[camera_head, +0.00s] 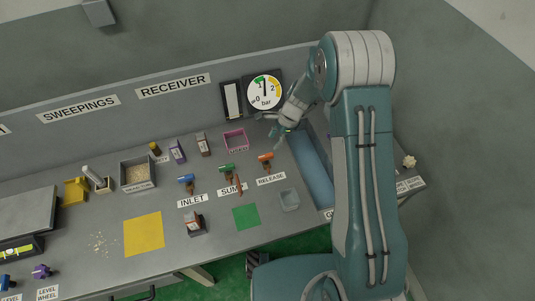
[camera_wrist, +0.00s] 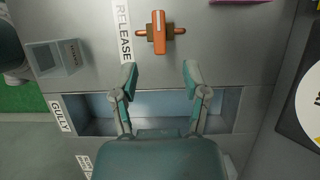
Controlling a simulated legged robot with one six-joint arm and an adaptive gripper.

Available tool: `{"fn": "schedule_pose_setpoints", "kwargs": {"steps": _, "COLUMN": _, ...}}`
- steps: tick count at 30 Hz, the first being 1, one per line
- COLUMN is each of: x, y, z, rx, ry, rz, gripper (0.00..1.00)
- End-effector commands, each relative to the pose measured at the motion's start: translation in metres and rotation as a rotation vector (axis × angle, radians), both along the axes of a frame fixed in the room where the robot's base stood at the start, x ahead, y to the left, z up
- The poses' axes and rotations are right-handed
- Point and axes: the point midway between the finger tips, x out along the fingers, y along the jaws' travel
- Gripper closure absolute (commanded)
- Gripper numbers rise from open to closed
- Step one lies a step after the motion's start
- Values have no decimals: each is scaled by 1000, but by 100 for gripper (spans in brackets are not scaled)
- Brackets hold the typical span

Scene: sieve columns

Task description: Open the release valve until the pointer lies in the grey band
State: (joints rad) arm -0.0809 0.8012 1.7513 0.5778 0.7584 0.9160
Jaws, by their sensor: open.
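The release valve (camera_head: 265,158) has an orange handle and stands by the RELEASE label on the bench. In the wrist view the release valve (camera_wrist: 158,32) lies just beyond my fingertips, its orange bar lengthwise in the picture and across a brown body. My gripper (camera_wrist: 158,76) is open and empty, apart from the valve. In the head view my gripper (camera_head: 278,135) is above the bench, right of the valve. The round gauge (camera_head: 264,92) on the back wall has a white face marked bar, with green and yellow bands and a dark pointer near 1. I cannot make out a grey band.
A blue valve (camera_head: 187,180) and a green valve (camera_head: 227,169) stand left of the release valve. The green square (camera_head: 246,217) is bare.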

Motion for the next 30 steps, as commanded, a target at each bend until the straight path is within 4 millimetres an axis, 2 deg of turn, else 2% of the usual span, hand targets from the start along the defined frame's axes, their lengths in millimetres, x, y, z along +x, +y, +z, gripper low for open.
{"fn": "schedule_pose_setpoints", "kwargs": {"steps": 6, "x": -5, "y": 16, "z": -40, "rx": -1, "ry": 3, "rz": 3, "gripper": 41}}
{"fn": "schedule_pose_setpoints", "kwargs": {"steps": 12, "x": -8, "y": 26, "z": -67, "rx": 0, "ry": -1, "rz": 2, "gripper": 41}}
{"fn": "schedule_pose_setpoints", "kwargs": {"steps": 17, "x": -9, "y": 30, "z": -76, "rx": -1, "ry": -1, "rz": 3, "gripper": 41}}
{"fn": "schedule_pose_setpoints", "kwargs": {"steps": 24, "x": -9, "y": 30, "z": -76, "rx": 0, "ry": -2, "rz": 2, "gripper": 41}}
{"fn": "schedule_pose_setpoints", "kwargs": {"steps": 25, "x": -9, "y": 30, "z": -76, "rx": 0, "ry": -2, "rz": 2, "gripper": 46}}
{"fn": "schedule_pose_setpoints", "kwargs": {"steps": 28, "x": -9, "y": 30, "z": -76, "rx": 0, "ry": -2, "rz": 2, "gripper": 90}}
{"fn": "schedule_pose_setpoints", "kwargs": {"steps": 29, "x": -9, "y": 30, "z": -76, "rx": 0, "ry": -2, "rz": 2, "gripper": 100}}
{"fn": "schedule_pose_setpoints", "kwargs": {"steps": 30, "x": -9, "y": 30, "z": -76, "rx": 0, "ry": -2, "rz": 2, "gripper": 100}}
